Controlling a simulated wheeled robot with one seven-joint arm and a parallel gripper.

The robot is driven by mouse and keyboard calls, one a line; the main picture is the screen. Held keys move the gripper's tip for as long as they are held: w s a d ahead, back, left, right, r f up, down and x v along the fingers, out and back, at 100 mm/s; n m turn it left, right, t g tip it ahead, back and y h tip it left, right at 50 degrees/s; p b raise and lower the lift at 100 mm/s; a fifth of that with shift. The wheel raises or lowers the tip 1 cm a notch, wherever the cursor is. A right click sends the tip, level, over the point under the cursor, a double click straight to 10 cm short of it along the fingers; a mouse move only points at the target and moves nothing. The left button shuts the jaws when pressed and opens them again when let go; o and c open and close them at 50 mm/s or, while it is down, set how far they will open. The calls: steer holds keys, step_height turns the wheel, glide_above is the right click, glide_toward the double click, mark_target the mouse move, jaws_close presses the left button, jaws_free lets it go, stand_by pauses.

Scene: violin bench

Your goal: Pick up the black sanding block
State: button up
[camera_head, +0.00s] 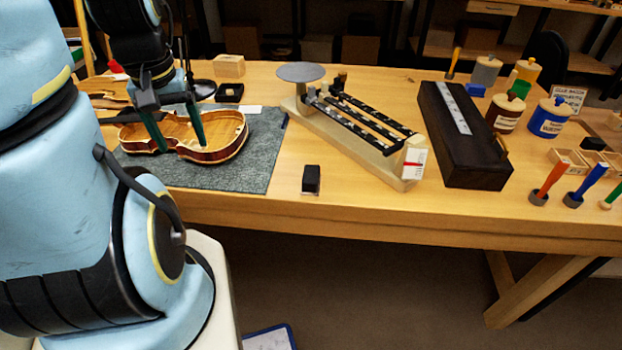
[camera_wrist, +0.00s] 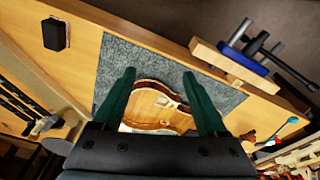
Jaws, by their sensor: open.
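A small black block (camera_head: 311,179), which looks like the sanding block, stands near the front edge of the bench, right of the grey mat. It shows in the wrist view (camera_wrist: 55,34) at the upper left, on bare wood. My gripper (camera_head: 180,147) is open, with its two green fingers apart and pointing down over the open violin body (camera_head: 224,150). In the wrist view the gripper (camera_wrist: 159,73) has nothing held between its fingers. It is well left of the block in the head view. Whether the fingertips touch the violin cannot be told.
The violin lies on a grey mat (camera_head: 262,165). A balance scale (camera_head: 350,142) stands right of the block. Beyond it are a dark long case (camera_head: 455,160), lidded jars (camera_head: 550,118) and upright-handled tools (camera_head: 580,185). Bare wood surrounds the block.

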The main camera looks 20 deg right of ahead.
steer(key=shift+o, duration=0.5)
steer(key=m+g+b, duration=0.1)
steer(key=m+g, duration=0.1)
steer(key=m, duration=0.2)
glide_above(311, 173)
step_height(311, 173, down, 5)
steer(key=f, duration=0.4)
steer(key=shift+s+f+p, duration=0.25)
steer(key=shift+s+p, duration=0.05)
steer(key=shift+w+f+p, duration=0.15)
steer(key=shift+f+p, duration=0.3)
steer(key=shift+f, duration=1.15)
steer(key=shift+w+f+p, duration=0.15)
steer(key=shift+f+p, duration=0.25)
steer(key=shift+f, duration=1.15)
jaws_close()
